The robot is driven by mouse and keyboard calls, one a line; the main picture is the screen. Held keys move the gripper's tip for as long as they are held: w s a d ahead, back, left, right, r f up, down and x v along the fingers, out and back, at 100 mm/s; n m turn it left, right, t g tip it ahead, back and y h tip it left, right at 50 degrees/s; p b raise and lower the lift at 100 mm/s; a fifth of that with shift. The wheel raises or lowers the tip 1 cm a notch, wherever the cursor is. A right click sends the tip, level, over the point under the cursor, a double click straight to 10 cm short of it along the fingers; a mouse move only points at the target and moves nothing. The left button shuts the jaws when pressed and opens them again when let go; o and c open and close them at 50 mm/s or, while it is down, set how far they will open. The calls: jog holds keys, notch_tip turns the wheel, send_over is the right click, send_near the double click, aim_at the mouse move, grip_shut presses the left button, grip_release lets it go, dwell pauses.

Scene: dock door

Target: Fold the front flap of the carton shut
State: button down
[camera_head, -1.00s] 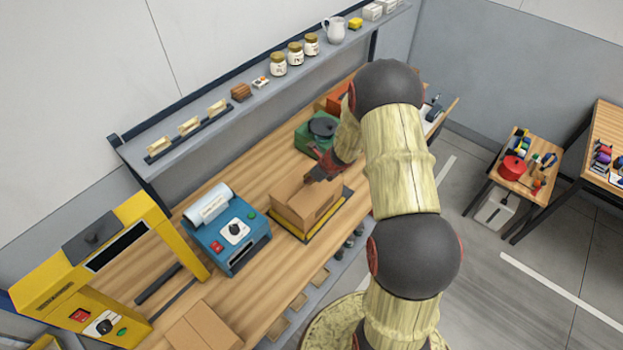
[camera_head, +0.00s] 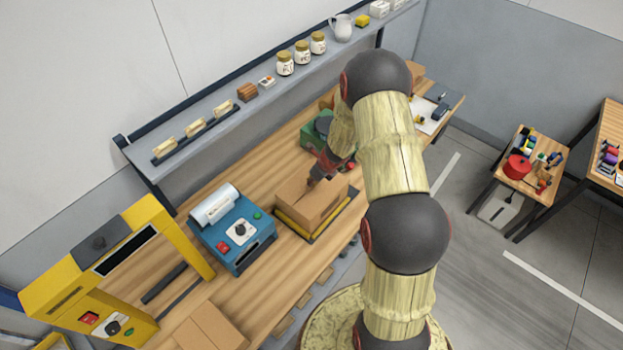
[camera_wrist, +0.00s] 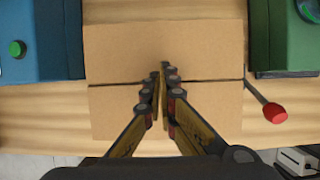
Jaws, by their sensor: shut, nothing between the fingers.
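The brown cardboard carton (camera_head: 322,205) stands on a yellow-edged dark plate (camera_head: 290,229) on the workbench. In the wrist view, two panels cover its top: the far panel (camera_wrist: 205,40) and the front flap (camera_wrist: 108,108). A thin dark seam separates them, and the front flap looks flat or nearly so. My gripper (camera_head: 312,184) is over the carton's top; in the wrist view its shut, empty fingertips (camera_wrist: 161,68) lie across the seam. I cannot tell whether they touch the cardboard. The fingers hide part of the front flap.
A blue machine (camera_head: 230,232) stands left of the carton, and a green device (camera_head: 312,138) stands right of it. A lever with a red knob (camera_wrist: 275,112) sits close to the carton's right side. A yellow arch (camera_head: 150,235) and another carton (camera_head: 212,328) are farther left.

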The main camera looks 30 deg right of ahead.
jog(key=shift+w+f, duration=0.15)
jog(key=shift+f, duration=0.1)
dwell(0.3)
jog(key=shift+r, duration=0.1)
